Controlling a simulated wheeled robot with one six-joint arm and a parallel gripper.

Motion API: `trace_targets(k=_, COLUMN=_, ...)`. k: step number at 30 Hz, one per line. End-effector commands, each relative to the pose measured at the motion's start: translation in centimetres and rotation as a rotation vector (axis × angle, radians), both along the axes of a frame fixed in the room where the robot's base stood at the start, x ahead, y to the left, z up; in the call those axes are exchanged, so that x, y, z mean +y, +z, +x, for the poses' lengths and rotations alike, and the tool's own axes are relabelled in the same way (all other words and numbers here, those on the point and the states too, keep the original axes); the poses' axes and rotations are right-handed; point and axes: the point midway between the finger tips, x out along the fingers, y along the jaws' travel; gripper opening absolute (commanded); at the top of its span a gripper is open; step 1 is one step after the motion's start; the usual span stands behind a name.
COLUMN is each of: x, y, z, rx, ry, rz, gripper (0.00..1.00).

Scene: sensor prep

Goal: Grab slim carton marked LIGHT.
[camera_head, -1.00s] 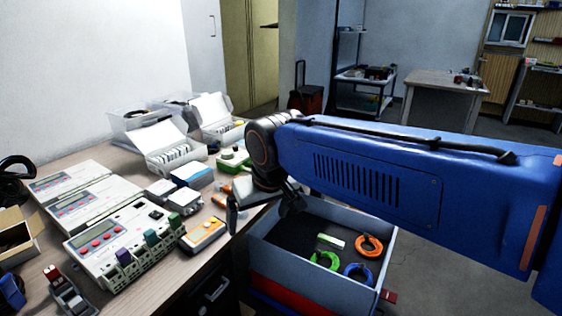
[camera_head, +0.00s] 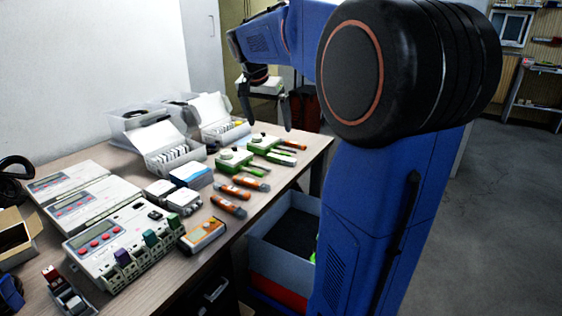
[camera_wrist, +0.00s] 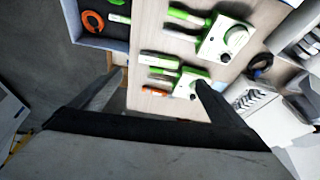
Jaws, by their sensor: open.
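I cannot read the word LIGHT on anything, so I cannot tell which thing is the slim carton. Small white boxes (camera_head: 184,202) and a blue-and-white box (camera_head: 192,175) stand mid-table in the head view, their markings too small to read. My gripper (camera_head: 266,108) is open and empty, raised above the far end of the table. In the wrist view its two fingers (camera_wrist: 160,80) are spread wide above the table, with nothing between them in their grip.
Green-and-white testers (camera_head: 236,158) and orange-handled tools (camera_head: 229,205) lie along the table's right side. Open white boxes (camera_head: 172,151) stand behind. White metering units (camera_head: 85,208) fill the left.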

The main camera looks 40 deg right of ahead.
Motion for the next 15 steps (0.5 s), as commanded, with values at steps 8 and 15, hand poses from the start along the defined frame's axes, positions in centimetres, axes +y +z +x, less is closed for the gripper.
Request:
trace_targets(k=8, x=-1.9, y=-0.8, z=1.2, rx=-0.002, ry=-0.055, rz=-0.005, gripper=0.95)
trace_targets(k=15, x=-3.3, y=-4.6, z=1.6, rx=0.000, ry=-0.055, rz=-0.004, gripper=0.95)
